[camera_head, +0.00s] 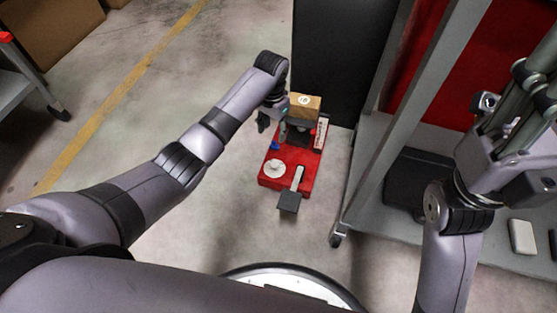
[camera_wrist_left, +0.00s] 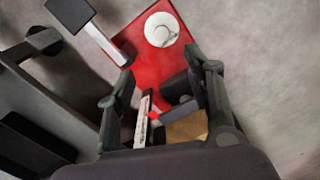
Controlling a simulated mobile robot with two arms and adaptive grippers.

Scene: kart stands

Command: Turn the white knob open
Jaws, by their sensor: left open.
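The white knob (camera_head: 274,168) is a round disc on the front left of a red board (camera_head: 304,183) on the floor. In the left wrist view the knob (camera_wrist_left: 157,37) sits just beyond the fingertips, near the top. My left gripper (camera_head: 272,126) is over the far left part of the board, short of the knob. Its two fingers (camera_wrist_left: 158,66) are apart with nothing between the tips, and it does not touch the knob. My right gripper (camera_head: 510,130) is at the right edge, away from the board; its fingers are unclear.
A white lever with a black pad (camera_head: 289,202) is right of the knob. A cardboard-coloured box (camera_head: 306,102) and a white labelled strip (camera_head: 321,133) are at the board's far end. A grey shelf frame (camera_head: 385,115) stands to the right.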

